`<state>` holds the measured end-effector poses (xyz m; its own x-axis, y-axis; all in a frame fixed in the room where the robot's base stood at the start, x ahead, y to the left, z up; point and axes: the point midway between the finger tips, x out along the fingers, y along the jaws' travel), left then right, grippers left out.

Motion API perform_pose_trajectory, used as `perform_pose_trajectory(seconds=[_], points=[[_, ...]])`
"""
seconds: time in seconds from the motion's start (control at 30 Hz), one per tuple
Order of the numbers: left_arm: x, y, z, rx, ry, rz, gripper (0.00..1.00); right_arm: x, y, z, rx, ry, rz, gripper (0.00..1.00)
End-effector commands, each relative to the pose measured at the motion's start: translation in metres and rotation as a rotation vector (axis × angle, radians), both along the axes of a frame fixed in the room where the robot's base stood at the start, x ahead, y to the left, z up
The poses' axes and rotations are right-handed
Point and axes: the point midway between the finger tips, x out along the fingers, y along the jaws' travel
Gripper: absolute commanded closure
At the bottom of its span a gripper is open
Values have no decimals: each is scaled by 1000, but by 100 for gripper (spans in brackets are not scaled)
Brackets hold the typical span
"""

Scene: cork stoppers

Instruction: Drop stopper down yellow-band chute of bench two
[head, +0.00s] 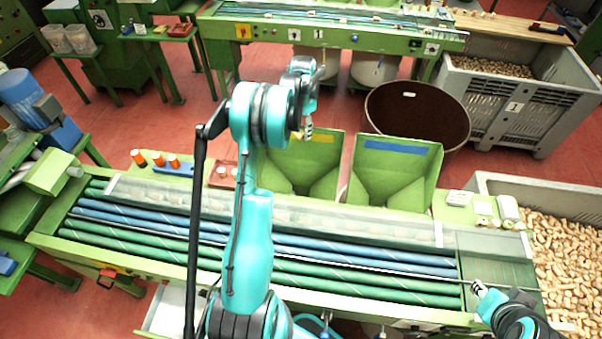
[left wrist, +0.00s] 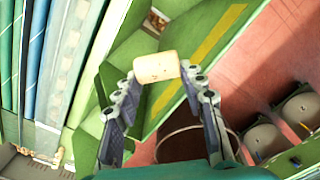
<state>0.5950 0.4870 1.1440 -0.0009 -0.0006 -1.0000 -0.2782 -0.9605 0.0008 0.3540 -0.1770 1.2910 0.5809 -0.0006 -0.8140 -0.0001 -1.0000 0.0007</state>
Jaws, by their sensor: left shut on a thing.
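The chute with a yellow band (head: 319,137) is a green hopper (head: 290,165) at the back of the near bench (head: 400,312). My left gripper (head: 307,133) is above the back edge of this hopper, beside the yellow band. In the left wrist view my left gripper (left wrist: 158,78) is shut on a pale tan cork stopper (left wrist: 155,66), held crosswise between the fingertips. The yellow band (left wrist: 203,60) runs behind and right of the stopper. My right gripper (head: 479,289) is low at the bench's right front; its fingers are too small to read.
A blue-band chute (head: 390,147) stands just right of the yellow one. A brown round tub (head: 418,115) is behind them. Blue and green rollers (head: 350,262) fill the bench. Orange-topped items (head: 157,158) stand at its back left. A bin of corks (head: 565,255) is at right.

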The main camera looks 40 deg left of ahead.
Motion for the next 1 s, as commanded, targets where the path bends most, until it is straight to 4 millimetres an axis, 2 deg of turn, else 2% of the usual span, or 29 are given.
perform_pose_trajectory(seconds=[0.1,0.3,0.33,0.4,0.43,0.77,0.87,1.0], points=[[0,0,-6,0,0,0,70,0,0,-3,0,0,0,69],[0,0,-5,0,0,0,70,0,0,-2,0,0,0,69],[0,0,-5,0,0,0,57,0,0,-2,0,0,0,69],[0,0,-5,0,0,0,39,0,0,-2,0,0,0,69],[0,0,-5,0,0,0,36,0,0,-2,0,0,0,69],[0,0,-3,0,0,0,36,0,0,-2,0,0,0,69],[0,0,8,0,0,0,36,0,0,-2,0,0,0,69],[0,0,35,0,0,0,36,0,0,-2,0,0,0,69]])
